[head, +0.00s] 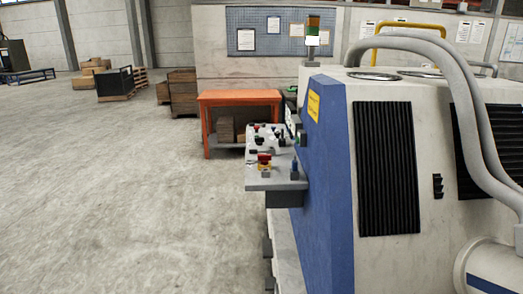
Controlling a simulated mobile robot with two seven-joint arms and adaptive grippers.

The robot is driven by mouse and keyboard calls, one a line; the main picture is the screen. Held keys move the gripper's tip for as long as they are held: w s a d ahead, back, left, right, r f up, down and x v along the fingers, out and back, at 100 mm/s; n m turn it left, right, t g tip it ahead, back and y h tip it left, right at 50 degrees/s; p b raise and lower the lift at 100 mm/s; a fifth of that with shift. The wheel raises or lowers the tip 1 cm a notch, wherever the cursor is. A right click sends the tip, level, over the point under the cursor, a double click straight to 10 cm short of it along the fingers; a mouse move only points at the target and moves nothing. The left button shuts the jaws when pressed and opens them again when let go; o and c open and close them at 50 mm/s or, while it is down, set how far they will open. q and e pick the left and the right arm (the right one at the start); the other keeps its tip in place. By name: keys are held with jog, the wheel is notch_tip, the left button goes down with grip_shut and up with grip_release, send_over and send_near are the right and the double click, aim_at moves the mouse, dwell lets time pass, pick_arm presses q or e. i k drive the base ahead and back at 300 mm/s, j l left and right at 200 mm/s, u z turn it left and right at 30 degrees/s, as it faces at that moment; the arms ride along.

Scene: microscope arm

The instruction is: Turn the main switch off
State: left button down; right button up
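A grey control panel (262,184) juts out from the left side of a large white and blue machine (322,150). A red control with yellow beneath it (264,160) stands near the panel's front edge. I cannot tell whether it is the main switch or an emergency stop, nor its position. A small blue control (294,170) stands to its right. Several small black, red, green and white controls sit farther back on the panel, too small to make out. Neither of my grippers is in view.
Open concrete floor (120,200) lies left of the machine. An orange workbench (240,97) stands behind the panel, with boxes beneath it. Crates and pallets (182,92) stand farther back. Thick grey hoses (462,90) arch over the machine at right.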

aim_at(263, 159)
jog(key=i+j, duration=0.85)
jog(key=i, duration=0.15)
jog(key=l+z, duration=0.05)
